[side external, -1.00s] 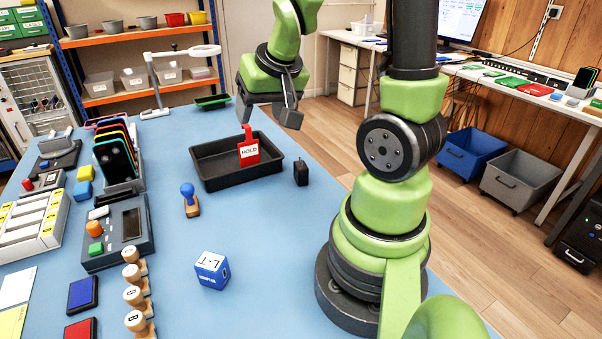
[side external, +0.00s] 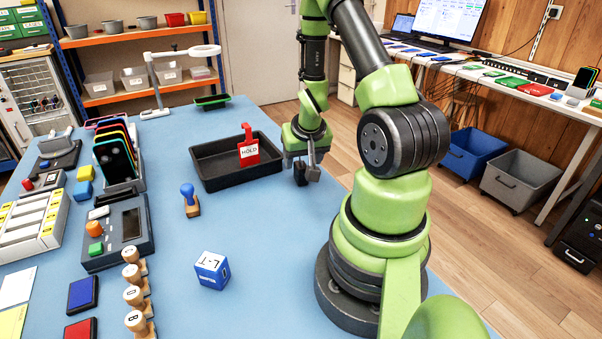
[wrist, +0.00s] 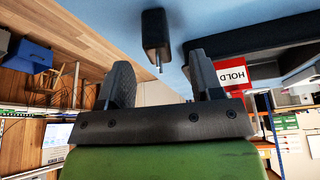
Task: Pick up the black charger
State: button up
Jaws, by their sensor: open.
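The black charger (side external: 297,181) stands on the blue table just right of the black tray. In the side view it is partly hidden by my gripper (side external: 310,172), which is lowered close to it. In the wrist view the charger (wrist: 155,35) shows as a dark block with a metal prong, beyond the fingertips and roughly between their lines. My gripper (wrist: 160,75) is open and empty there, with its two dark fingers well apart. I cannot tell from the side view how much gap is between fingers and charger.
The black tray (side external: 215,182) with a red HOLD tag (side external: 248,152) stands close on the left of the charger. A blue stamp (side external: 188,193) and a blue cube (side external: 212,270) are nearer on the table. The table between them is clear.

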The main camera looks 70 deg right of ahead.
aim_at(301, 164)
jog(key=x, duration=0.5)
jog(key=shift+d, duration=0.3)
jog(key=shift+r, duration=0.1)
jog(key=c, duration=1)
